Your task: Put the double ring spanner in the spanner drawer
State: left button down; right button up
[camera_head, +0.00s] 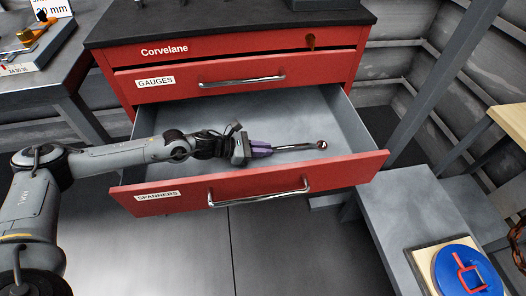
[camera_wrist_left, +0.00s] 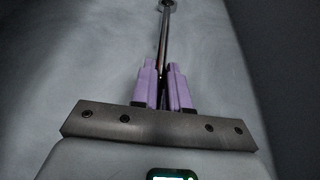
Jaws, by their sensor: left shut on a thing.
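The double ring spanner (camera_head: 296,148) is a slim metal bar with a ring at its far end. My left gripper (camera_head: 262,149) is shut on it, and its purple fingers hide the near end. The spanner lies inside the outline of the open drawer labelled SPANNERS (camera_head: 235,197); I cannot tell whether it touches the drawer floor. In the left wrist view the spanner (camera_wrist_left: 164,42) runs straight out from between the purple fingers (camera_wrist_left: 165,82), with the grey drawer floor behind it. My right gripper is not in view.
The spanner drawer is pulled out below the shut GAUGES drawer (camera_head: 235,84) of the red Corvelane cabinet (camera_head: 215,49). The drawer around the spanner looks empty. A grey bench (camera_head: 430,205) with a blue round item (camera_head: 467,272) stands at right, and another bench (camera_head: 45,85) at left.

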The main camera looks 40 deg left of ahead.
pick_arm(q)
jog(key=shift+r, duration=0.1)
jog(key=shift+w+f, duration=0.1)
jog(key=shift+f, duration=0.15)
jog(key=c, duration=1.1)
grip_release()
jog(key=shift+r, duration=0.15)
jog(key=shift+s+a+r, duration=0.1)
jog(key=shift+s+r, duration=0.05)
jog(key=shift+s, duration=0.05)
jog(key=p+v, duration=0.4)
jog(key=v, duration=0.7)
jog(key=shift+s+a+p, duration=0.2)
jog(key=shift+s+p, duration=0.05)
jog(key=shift+p, duration=0.1)
